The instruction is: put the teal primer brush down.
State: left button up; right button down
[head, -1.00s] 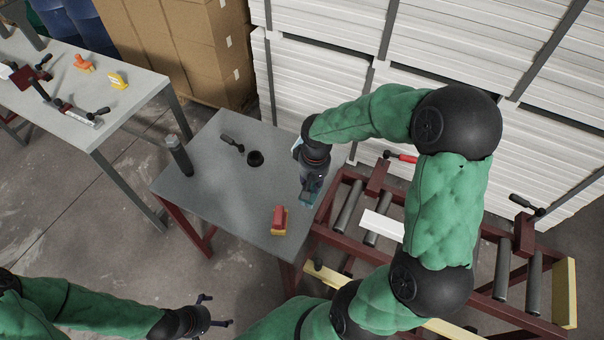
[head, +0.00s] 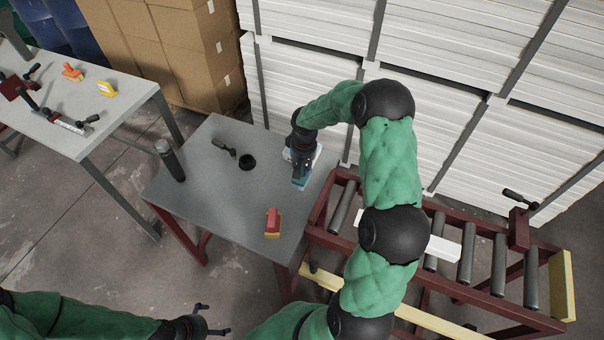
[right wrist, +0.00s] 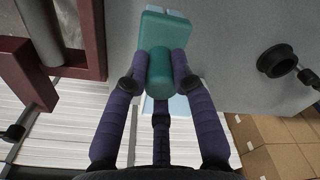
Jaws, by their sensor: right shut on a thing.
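The teal primer brush (head: 300,183) is at the right side of the grey table (head: 215,210). In the right wrist view its rounded handle (right wrist: 159,68) sits between my purple fingers, with the wider teal head (right wrist: 166,30) beyond. My right gripper (head: 299,168) is shut on the handle from above. A pale blue flat thing (right wrist: 180,106) shows beneath the handle, partly hidden by the fingers. I cannot tell whether the brush touches the table. My left gripper (head: 214,321) is open and empty at the bottom, away from the table.
A red-and-yellow tool (head: 272,222), a black ring (head: 248,162), a dark-handled tool (head: 224,147) and a dark cylinder (head: 170,160) stand on the table. A roller frame (head: 497,262) is to the right; white stacked boards (head: 440,110) are behind. The table's middle is clear.

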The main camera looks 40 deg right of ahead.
jog(key=shift+w+d+f, duration=0.15)
jog(key=shift+w+f, duration=0.05)
jog(key=shift+f, duration=0.15)
jog(key=shift+f+b, duration=0.3)
jog(key=shift+f, duration=1.15)
jog(key=shift+f, duration=0.15)
jog(key=c, duration=1)
grip_release()
jog(key=shift+c, duration=0.2)
